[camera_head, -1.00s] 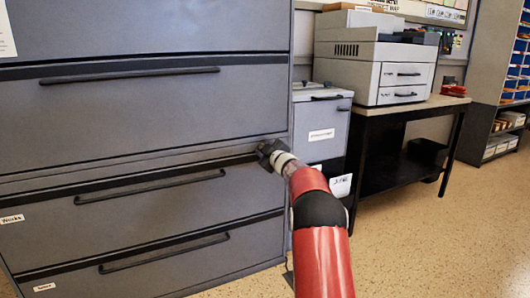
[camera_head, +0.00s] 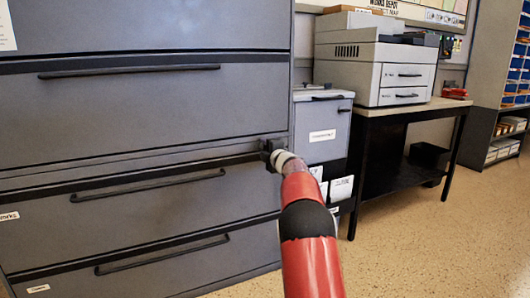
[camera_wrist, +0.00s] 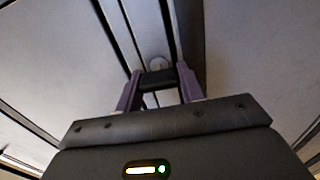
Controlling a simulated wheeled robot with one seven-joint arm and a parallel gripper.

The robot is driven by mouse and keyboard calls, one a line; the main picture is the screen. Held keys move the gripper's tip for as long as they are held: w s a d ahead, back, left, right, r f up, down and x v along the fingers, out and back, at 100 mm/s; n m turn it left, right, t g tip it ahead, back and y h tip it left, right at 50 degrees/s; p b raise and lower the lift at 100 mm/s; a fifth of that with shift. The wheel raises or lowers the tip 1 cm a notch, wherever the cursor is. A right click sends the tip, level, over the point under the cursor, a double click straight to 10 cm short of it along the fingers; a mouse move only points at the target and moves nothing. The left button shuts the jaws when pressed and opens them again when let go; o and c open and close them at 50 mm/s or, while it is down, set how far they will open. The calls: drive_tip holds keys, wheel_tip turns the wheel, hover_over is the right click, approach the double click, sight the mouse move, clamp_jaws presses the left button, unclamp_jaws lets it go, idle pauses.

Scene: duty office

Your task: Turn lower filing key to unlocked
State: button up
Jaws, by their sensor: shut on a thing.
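The grey filing cabinet (camera_head: 150,118) fills the left of the head view, with its drawers closed. My gripper (camera_head: 268,148) is at the cabinet's right front edge, level with the top of a lower drawer (camera_head: 130,215). In the wrist view my gripper (camera_wrist: 158,84) has its two purple fingers on either side of a small dark key (camera_wrist: 158,78) and is shut on it. A round pale lock face (camera_wrist: 158,63) shows just beyond the key. The key is hidden behind my gripper in the head view, and I cannot tell its turn angle.
Long black drawer handles (camera_head: 148,186) stick out from the cabinet front. A small grey cabinet (camera_head: 322,125) stands just right of my gripper. A printer (camera_head: 375,65) sits on a black-legged table (camera_head: 410,108). The speckled floor (camera_head: 430,240) at front right is clear.

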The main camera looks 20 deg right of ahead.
drive_tip(key=shift+f+n, duration=0.15)
drive_tip(key=shift+n, duration=0.15)
drive_tip(key=o, duration=1)
drive_tip(key=shift+s, duration=0.1)
drive_tip(key=s, duration=0.7)
drive_tip(key=shift+s+d+b, duration=0.15)
drive_tip(key=shift+s+b, duration=0.15)
drive_tip(key=shift+s, duration=0.05)
